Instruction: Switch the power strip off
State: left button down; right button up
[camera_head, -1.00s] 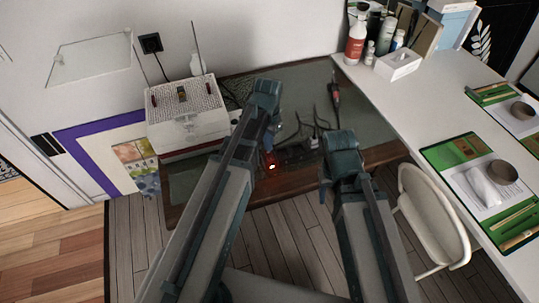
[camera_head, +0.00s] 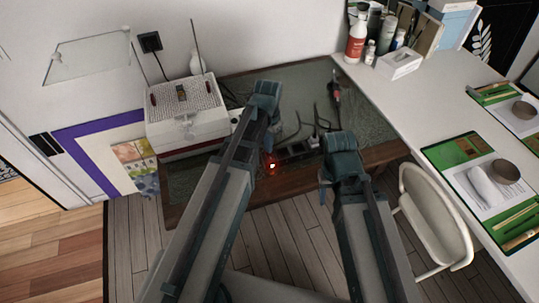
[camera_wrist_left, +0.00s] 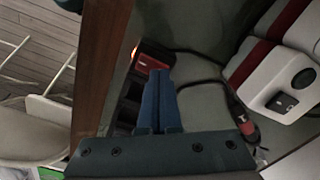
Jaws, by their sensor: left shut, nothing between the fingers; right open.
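The dark power strip (camera_head: 297,151) lies on the low desk near its front edge, with plugs and cables in it. A red glow (camera_head: 271,165) marks its lit switch at the left end. In the left wrist view the strip (camera_wrist_left: 127,103) runs beside the wooden edge, with the red switch (camera_wrist_left: 150,63) just beyond my fingertips. My left gripper (camera_head: 269,137) is shut and empty, over the desk close to the switch; its blue fingers (camera_wrist_left: 159,78) partly cover the strip. I cannot tell whether they touch it. My right gripper (camera_head: 324,190) is open, near the desk's front edge.
A white box (camera_head: 187,112) stands on the desk at left. A red-handled tool (camera_head: 335,93) lies behind the strip among cables. A white table (camera_head: 415,110) with bottles and green mats is at right, with a white chair (camera_head: 432,215) before it.

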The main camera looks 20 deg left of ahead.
pick_arm(q)
jog(key=shift+f+b, duration=0.3)
jog(key=shift+f, duration=0.05)
jog(key=shift+r, duration=0.15)
notch_tip(320, 180, up, 7)
jog(key=p, duration=0.7)
dwell(0.3)
jog(key=shift+s+d, duration=0.1)
jog(key=s+d+n+y, duration=0.1)
jog(key=s+d, duration=0.9)
jog(key=s, duration=0.4)
jog(key=shift+d, duration=0.15)
